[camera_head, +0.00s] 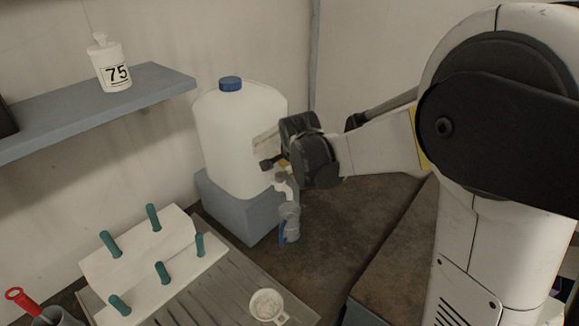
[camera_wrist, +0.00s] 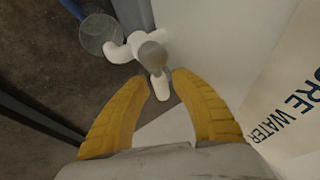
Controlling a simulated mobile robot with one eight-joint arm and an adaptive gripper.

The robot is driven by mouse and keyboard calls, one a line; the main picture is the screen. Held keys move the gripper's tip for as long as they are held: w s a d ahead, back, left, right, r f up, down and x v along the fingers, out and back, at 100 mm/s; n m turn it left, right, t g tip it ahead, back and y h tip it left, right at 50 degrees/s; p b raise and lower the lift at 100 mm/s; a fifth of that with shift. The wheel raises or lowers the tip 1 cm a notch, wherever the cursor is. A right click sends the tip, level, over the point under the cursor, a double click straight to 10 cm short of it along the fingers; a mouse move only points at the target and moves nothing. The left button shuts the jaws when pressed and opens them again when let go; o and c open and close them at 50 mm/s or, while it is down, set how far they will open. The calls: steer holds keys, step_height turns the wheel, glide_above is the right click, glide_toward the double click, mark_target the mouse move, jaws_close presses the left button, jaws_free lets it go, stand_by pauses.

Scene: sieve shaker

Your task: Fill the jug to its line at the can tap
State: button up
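The water can (camera_head: 240,130) is white with a blue cap and stands on a grey block. Its white tap (camera_head: 284,186) is low on the front; the tap (camera_wrist: 135,43) with its grey knob (camera_wrist: 151,54) also shows in the wrist view. The clear jug (camera_head: 290,218) is upright beneath the spout, with a blue handle at its side; its open rim (camera_wrist: 101,36) shows in the wrist view. Its line and water level cannot be made out. My gripper (camera_wrist: 164,80) is open, its yellow fingertips apart on either side of the tap's white lever (camera_wrist: 160,86).
A grey shelf (camera_head: 150,88) holds a white bottle marked 75 (camera_head: 112,70). A white rack (camera_head: 135,250) with several teal pegs stands on a ribbed grey tray (camera_head: 215,285). A small white handled cup (camera_head: 267,304) is at the front. The brown bench right of the jug is clear.

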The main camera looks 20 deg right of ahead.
jaws_close()
